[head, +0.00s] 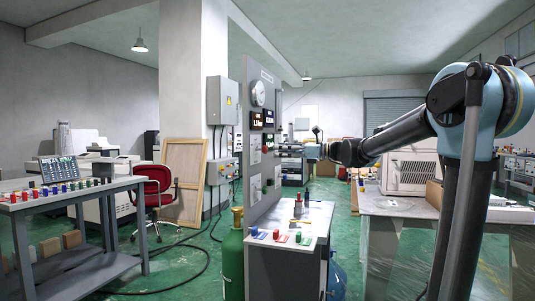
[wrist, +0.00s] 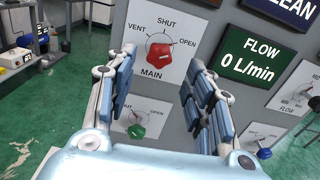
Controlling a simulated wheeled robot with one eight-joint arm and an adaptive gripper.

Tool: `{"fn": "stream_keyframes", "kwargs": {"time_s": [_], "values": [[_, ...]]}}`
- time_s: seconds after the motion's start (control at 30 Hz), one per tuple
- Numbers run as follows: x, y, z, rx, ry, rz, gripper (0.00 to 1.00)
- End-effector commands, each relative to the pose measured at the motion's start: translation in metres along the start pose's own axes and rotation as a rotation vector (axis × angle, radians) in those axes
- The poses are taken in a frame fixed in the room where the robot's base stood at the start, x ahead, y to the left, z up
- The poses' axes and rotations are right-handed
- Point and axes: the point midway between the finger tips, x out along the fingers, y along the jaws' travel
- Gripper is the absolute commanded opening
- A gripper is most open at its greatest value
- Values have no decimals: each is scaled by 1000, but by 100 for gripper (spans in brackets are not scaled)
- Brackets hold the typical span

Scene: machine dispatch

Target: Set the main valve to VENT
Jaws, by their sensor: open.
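The main valve is a red knob (wrist: 160,56) on a white plate marked VENT at left, SHUT at top, OPEN at right and MAIN below. I cannot tell for sure which mark the knob points to. My gripper (wrist: 163,68) is open and empty, with one blue-padded finger on each side of the knob in the wrist view. The fingers look short of the panel, and no contact shows. In the head view my gripper (head: 288,148) reaches in from the right in front of the grey upright panel (head: 249,190); the main knob is not clear there.
A green knob (wrist: 136,131) sits below the main valve, and a blue knob (wrist: 264,153) is at lower right. A display (wrist: 254,58) reads FLOW 0 L/min. Small coloured items stand on the cabinet top (head: 310,227) below my gripper. A green cylinder (head: 233,262) stands beside it.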

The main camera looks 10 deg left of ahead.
Motion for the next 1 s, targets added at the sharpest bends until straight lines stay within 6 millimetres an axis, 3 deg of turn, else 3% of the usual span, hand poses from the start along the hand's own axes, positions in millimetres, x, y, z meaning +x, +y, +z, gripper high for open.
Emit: {"fn": "stream_keyframes", "kwargs": {"time_s": [0.4,0.6,0.9,1.0], "values": [[63,1,0,0,0,2,48],[75,1,0,0,0,2,48],[76,0,0,0,0,0,48],[76,0,0,0,0,0,28]]}}
